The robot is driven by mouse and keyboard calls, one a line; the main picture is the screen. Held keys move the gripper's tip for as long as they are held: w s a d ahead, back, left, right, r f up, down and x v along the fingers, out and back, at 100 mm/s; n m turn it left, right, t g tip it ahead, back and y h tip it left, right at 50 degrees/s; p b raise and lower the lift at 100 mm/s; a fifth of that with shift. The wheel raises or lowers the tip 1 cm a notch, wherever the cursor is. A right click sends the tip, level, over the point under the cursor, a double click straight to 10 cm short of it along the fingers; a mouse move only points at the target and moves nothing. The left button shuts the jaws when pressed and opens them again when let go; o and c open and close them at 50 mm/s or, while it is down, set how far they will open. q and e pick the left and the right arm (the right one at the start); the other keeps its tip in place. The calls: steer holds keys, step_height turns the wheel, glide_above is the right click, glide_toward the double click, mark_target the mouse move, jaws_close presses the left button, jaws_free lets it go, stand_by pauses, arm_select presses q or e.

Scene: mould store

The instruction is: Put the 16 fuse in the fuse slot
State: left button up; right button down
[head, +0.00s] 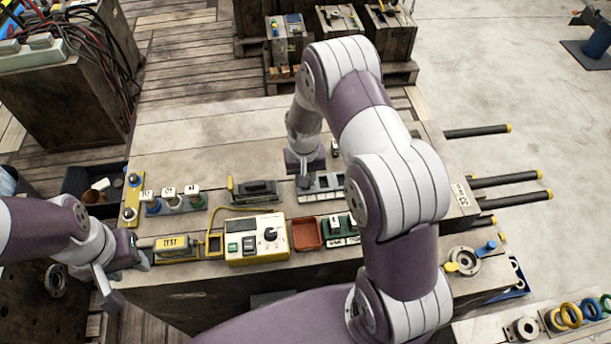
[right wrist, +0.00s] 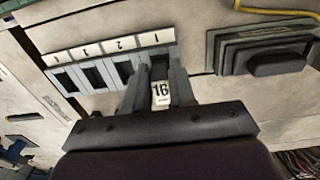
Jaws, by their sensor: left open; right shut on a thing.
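The 16 fuse (right wrist: 160,92), a pale piece marked 16, is between the fingers of my right gripper (right wrist: 155,90), which is shut on it. The fuse slot block (right wrist: 120,65) has a row of dark openings with numbered white labels. The fuse and fingertips are at the opening labelled 1; how deep the fuse sits there cannot be told. In the head view my right gripper (head: 303,182) is at the left end of the slot block (head: 325,193), and the arm hides part of the block. My left gripper (head: 125,275) is open and empty by the bench's front left corner.
A TEST block (head: 174,246) is beside my left gripper. A yellow meter box (head: 256,250), a red tray (head: 306,234) and green switches (head: 336,228) line the bench front. A black lidded unit (head: 253,190) is left of the slot block. The bench's back (head: 215,130) is clear.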

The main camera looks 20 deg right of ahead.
steer(key=shift+f+b, duration=0.55)
steer(key=shift+f, duration=0.3)
stand_by(0.4)
steer(key=c, duration=0.8)
jaws_free()
steer(key=shift+c, duration=0.2)
steer(key=c, duration=0.4)
steer(key=shift+r, duration=0.1)
steer(key=shift+r+p, duration=0.65)
steer(key=shift+p, duration=0.05)
